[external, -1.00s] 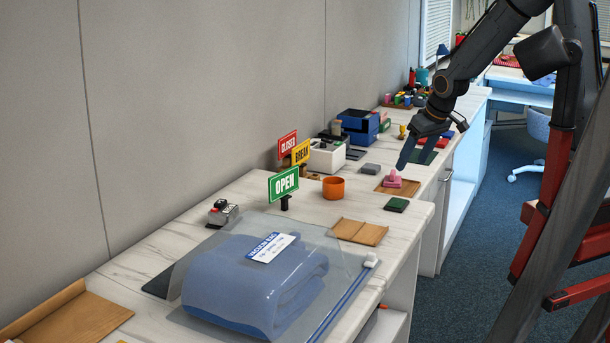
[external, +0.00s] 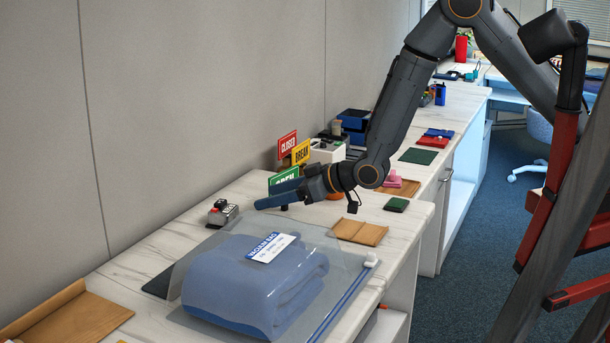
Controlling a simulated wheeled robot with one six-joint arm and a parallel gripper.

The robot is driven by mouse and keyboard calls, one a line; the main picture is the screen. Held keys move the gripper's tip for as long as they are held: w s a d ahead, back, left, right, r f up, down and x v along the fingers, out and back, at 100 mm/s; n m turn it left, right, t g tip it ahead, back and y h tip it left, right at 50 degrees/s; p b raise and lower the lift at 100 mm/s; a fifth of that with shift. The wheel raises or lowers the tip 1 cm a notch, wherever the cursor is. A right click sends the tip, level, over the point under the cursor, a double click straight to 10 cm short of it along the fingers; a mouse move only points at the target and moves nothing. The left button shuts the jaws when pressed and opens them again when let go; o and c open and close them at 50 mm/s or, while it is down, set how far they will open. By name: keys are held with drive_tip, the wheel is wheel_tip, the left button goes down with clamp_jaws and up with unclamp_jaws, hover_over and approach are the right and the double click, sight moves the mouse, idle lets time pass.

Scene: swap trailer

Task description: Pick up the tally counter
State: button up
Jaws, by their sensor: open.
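The tally counter (external: 222,213) is a small grey metal device with a dark top. It stands on the white marbled counter, left of the signs and behind the bagged blue cloth. My gripper (external: 268,202) is to its right, apart from it and above the counter, with its fingers pointing left toward it. It is open and seems to hold nothing. My gripper and arm hide part of the green sign (external: 284,177) and most of the orange cup (external: 335,196).
A blue cloth in a clear bag (external: 250,285) fills the front counter. A red sign (external: 287,145) and a yellow sign (external: 301,152) stand behind my gripper. A wooden tray (external: 360,232) and a green pad (external: 396,204) lie to the right. Clear counter lies left of the tally counter.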

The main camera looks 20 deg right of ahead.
drive_tip(key=shift+a+f, duration=0.1)
drive_tip(key=shift+f, duration=0.45)
drive_tip(key=p, duration=0.2)
approach(222, 208)
drive_tip(key=shift+w+a+f, duration=0.15)
drive_tip(key=shift+w+f, duration=0.1)
drive_tip(key=shift+f, duration=0.2)
drive_tip(key=shift+w+a+f, duration=0.15)
drive_tip(key=shift+w+f, duration=0.15)
drive_tip(key=shift+f, duration=0.1)
drive_tip(key=shift+r+p+x, duration=0.2)
drive_tip(key=shift+p+x, duration=0.35)
drive_tip(key=shift+x, duration=0.85)
drive_tip(key=shift+r+p+x, duration=0.15)
drive_tip(key=shift+p+x, duration=0.4)
drive_tip(key=shift+x, duration=0.8)
drive_tip(key=shift+a, duration=0.2)
drive_tip(key=c, duration=1.1)
drive_tip(key=shift+c, duration=0.2)
drive_tip(key=shift+r, duration=0.15)
